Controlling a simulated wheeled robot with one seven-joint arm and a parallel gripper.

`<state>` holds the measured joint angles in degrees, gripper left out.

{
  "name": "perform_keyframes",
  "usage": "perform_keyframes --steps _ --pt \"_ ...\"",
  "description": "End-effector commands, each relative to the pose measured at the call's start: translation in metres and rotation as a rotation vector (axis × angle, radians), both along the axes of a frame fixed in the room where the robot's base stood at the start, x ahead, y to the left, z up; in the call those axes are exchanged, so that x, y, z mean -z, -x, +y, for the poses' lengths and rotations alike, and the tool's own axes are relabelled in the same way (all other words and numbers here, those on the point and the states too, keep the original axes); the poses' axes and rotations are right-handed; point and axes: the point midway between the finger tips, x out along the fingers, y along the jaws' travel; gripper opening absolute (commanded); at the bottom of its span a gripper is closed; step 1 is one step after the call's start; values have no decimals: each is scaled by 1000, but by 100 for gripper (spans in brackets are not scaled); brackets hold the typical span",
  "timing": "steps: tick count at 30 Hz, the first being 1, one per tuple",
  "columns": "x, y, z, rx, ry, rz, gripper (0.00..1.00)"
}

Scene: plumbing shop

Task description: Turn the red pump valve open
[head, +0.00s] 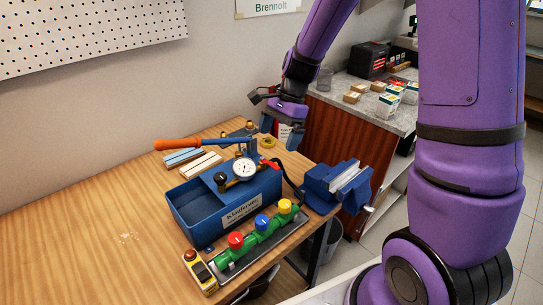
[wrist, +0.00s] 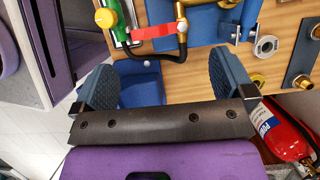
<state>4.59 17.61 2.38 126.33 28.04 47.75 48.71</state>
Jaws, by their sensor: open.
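The blue test pump (head: 225,200) stands on the wooden bench, with an orange-handled lever (head: 185,144) and a round gauge (head: 244,168). A flat red valve lever (wrist: 152,31) shows on the pump in the wrist view, beside brass fittings and a black hose. In the head view a small red part shows by the pump's right end, partly hidden. My gripper (head: 281,130) hangs above the bench's back right edge, beyond the pump. Its fingers (wrist: 163,78) are spread and empty in the wrist view, with the red lever ahead of them and not touched.
A green manifold with red, blue and yellow knobs (head: 262,223) lies in front of the pump. A blue vise (head: 335,186) stands at the bench's right edge. A red fire extinguisher (wrist: 287,130) is at lower right in the wrist view. The bench's left is mostly clear.

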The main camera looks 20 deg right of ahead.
Motion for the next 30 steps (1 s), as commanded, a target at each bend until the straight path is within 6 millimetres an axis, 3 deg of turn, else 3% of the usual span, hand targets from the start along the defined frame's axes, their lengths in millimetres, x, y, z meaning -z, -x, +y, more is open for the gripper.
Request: perform_keyframes --steps 9,15,24,30 --pt "47 7 18 -2 0 3 100" --pt "59 8 23 -3 0 1 100" --pt "60 8 24 -2 1 0 100" --pt "60 8 24 -2 1 0 57"
